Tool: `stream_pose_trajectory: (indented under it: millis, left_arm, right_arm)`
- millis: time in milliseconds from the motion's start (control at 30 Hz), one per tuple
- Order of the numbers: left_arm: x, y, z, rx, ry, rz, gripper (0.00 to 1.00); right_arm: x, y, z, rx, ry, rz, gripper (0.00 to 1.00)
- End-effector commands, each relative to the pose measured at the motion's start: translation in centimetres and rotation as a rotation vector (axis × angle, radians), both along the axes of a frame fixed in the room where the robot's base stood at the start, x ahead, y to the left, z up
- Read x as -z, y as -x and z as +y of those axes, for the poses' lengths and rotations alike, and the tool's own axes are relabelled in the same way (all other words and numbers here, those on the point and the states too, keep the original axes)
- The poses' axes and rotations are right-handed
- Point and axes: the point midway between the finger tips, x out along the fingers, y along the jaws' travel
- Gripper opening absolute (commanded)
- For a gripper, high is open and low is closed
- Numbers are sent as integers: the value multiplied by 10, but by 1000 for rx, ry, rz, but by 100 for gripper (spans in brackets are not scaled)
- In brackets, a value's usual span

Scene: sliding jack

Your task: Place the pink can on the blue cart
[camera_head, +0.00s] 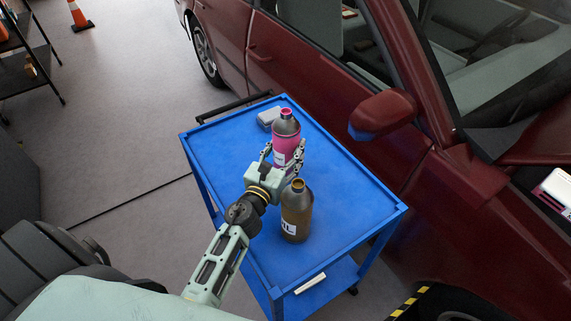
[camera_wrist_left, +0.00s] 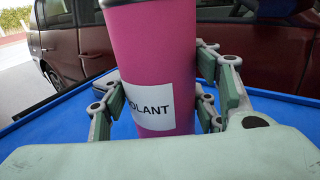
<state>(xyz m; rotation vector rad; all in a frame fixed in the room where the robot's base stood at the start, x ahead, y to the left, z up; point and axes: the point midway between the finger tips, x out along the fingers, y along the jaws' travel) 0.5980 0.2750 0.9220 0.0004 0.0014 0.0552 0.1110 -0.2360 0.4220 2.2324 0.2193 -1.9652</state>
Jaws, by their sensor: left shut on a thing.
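The pink can (camera_head: 284,141) has a grey shoulder, a pink cap and a white label; it stands upright over the far half of the blue cart (camera_head: 235,145). I cannot tell whether its base touches the cart top. My left gripper (camera_head: 283,156) is shut on it, with a finger on each side. In the left wrist view the can (camera_wrist_left: 155,60) fills the middle, its label reading "OLANT", between the fingers of the gripper (camera_wrist_left: 160,110). My right gripper is not in view.
A brown bottle (camera_head: 296,212) stands on the cart close beside my left gripper. A dark red car (camera_head: 395,150) stands along the cart's right side. The cart's front and left top areas are clear.

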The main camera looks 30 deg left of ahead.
Motion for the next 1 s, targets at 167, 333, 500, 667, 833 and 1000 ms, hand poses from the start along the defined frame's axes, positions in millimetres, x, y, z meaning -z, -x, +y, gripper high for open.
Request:
stream_pose_trajectory:
  millis: [167, 333, 500, 667, 833, 1000]
  left_arm:
    - [30, 0, 0, -3, 6, 0, 2]
    - [37, 0, 0, 0, 1, -3, 2]
    - [36, 0, 0, 0, 0, -2, 2]
    - [40, 0, 0, 0, 0, -2, 2]
    - [40, 0, 0, -1, 0, 1, 68]
    - [40, 0, 0, -1, 1, 1, 74]
  right_arm:
    - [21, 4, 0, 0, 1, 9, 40]
    - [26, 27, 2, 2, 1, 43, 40]
    - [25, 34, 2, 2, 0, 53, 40]
    - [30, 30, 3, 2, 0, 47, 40]
    - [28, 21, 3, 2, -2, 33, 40]
    - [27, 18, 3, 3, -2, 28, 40]
